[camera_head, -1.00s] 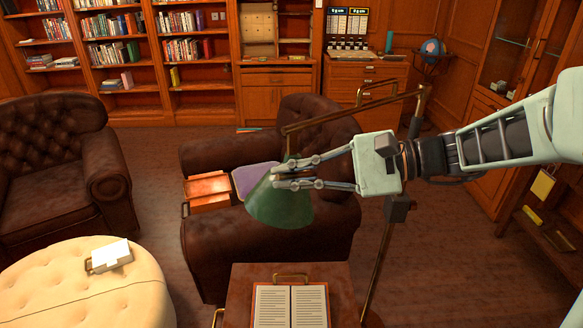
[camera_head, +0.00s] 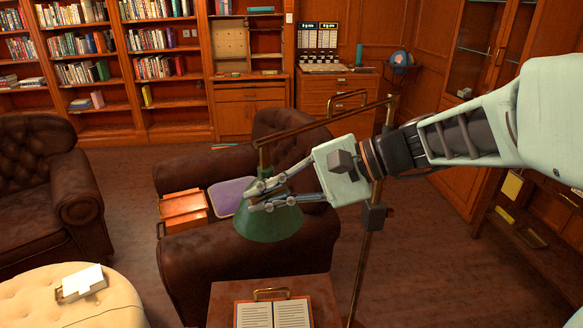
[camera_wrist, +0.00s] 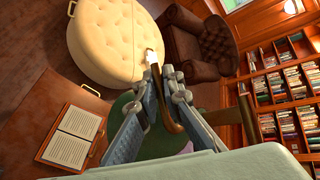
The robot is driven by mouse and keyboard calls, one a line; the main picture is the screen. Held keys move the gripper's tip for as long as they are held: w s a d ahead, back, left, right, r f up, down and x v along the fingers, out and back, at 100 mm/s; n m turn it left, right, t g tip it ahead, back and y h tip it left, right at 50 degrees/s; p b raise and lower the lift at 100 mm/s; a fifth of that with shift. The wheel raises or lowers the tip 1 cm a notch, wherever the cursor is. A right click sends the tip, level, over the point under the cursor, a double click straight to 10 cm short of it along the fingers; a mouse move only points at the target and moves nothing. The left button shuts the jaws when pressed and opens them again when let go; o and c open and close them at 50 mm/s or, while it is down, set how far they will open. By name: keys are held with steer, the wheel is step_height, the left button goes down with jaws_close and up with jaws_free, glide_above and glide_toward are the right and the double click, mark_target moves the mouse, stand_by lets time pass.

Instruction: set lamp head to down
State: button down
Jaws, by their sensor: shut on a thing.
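The lamp head is a green cone-shaped shade (camera_head: 268,224) hanging from a brass lamp arm (camera_head: 325,127) in the head view. Its wide rim faces mostly down, with a slight tilt. My gripper (camera_head: 256,198) reaches in from the right, with its fingers at the top of the shade, shut on the lamp head. In the wrist view, the fingers of my gripper (camera_wrist: 161,76) lie on either side of a brass piece (camera_wrist: 165,103). Part of the green shade (camera_wrist: 124,103) shows behind them. The exact contact is hidden.
A brass lamp post (camera_head: 362,255) stands below my arm. A brown leather armchair (camera_head: 290,262) is behind the shade. A small table (camera_head: 222,297) with an open book (camera_head: 273,314) is in front. A cream ottoman (camera_head: 110,305) stands at the lower left.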

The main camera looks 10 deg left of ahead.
steer(key=c, duration=2)
jaws_free()
steer(key=shift+c, duration=0.2)
steer(key=v, duration=1.2)
steer(key=shift+w+d, duration=0.1)
